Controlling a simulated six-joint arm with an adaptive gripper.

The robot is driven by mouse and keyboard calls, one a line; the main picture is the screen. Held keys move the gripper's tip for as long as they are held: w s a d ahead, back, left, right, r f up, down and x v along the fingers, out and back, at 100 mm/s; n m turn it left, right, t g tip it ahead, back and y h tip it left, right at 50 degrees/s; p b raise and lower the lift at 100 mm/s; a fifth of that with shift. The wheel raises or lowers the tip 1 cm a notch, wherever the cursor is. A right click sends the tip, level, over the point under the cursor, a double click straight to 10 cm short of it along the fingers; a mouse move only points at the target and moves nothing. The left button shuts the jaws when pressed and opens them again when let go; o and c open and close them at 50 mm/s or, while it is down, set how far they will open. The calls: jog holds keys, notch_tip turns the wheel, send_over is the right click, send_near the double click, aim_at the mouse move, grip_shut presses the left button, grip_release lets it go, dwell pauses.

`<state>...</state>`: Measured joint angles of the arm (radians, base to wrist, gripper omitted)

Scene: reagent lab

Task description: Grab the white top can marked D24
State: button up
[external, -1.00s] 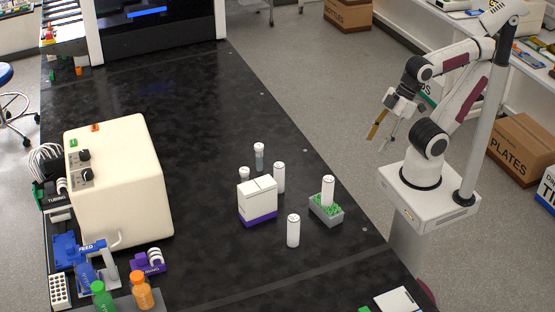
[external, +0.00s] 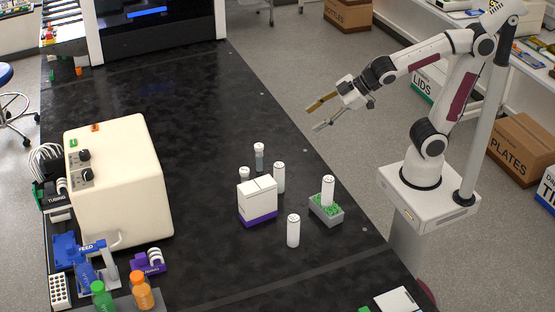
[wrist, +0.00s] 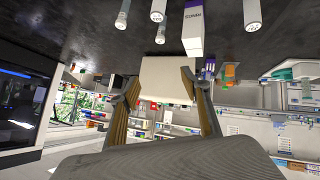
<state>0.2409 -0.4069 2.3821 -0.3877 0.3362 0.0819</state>
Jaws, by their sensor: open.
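Several white-topped cans stand upright on the black bench: a white one (external: 293,231) at the front, one (external: 328,190) in a grey tray of green filling, one (external: 279,177) behind the white box, one with a grey see-through body (external: 259,159), and one (external: 244,173) mostly hidden by the box. No D24 marking is legible, so I cannot tell which is D24. Cans also show at the top of the wrist view, such as one near its middle (wrist: 158,11). My gripper (external: 313,117) is open and empty, above and beyond the cans near the bench's right edge.
A white box with a purple base (external: 258,203) stands among the cans. A large cream machine (external: 118,185) and orange (external: 142,292) and green (external: 102,296) bottles are at left. The bench middle behind the cans is clear.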

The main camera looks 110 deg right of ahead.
jog(key=w+d+f+n+t+y, duration=0.2)
jog(key=w+d+n, duration=0.1)
jog(key=w+d, duration=0.4)
jog(key=w+d+f+n+t+y, duration=0.1)
jog(key=w+d+f+n+t, duration=0.15)
jog(key=w+d, duration=0.45)
jog(key=s+a+f+n+y, duration=0.2)
jog(key=s+f+y, duration=0.7)
jog(key=f+y, duration=0.2)
jog(key=shift+s+y, duration=0.35)
jog(key=shift+y, duration=0.25)
jog(key=shift+f+n+t, duration=0.2)
jog(key=shift+n+t, duration=0.05)
